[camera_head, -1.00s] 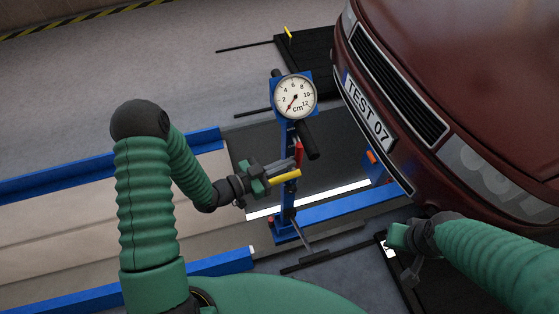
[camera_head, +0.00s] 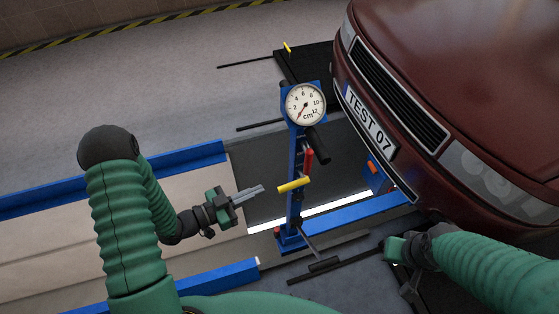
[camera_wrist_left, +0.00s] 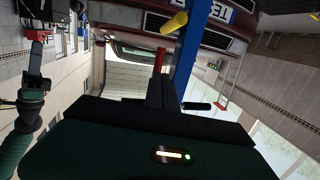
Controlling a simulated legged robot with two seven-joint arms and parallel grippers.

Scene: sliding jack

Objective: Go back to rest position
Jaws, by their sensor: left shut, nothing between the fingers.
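My left gripper (camera_head: 262,189) is shut and empty, to the left of the blue post and apart from it. In the left wrist view its dark fingers (camera_wrist_left: 160,95) are together in the middle. The blue post (camera_head: 297,165) stands upright with a round cm gauge (camera_head: 305,104) on top. A yellow handle (camera_head: 294,184) and a red handle (camera_head: 308,159) stick out from the post. My right gripper (camera_head: 404,285) hangs at the lower right below the car; its fingers are too dark and small to read.
A dark red car (camera_head: 460,90) with plate TEST 07 (camera_head: 369,122) stands at the right, close to the post. Blue rails (camera_head: 190,157) border a pale platform (camera_head: 90,225) at the left. Open grey floor (camera_head: 150,95) lies behind.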

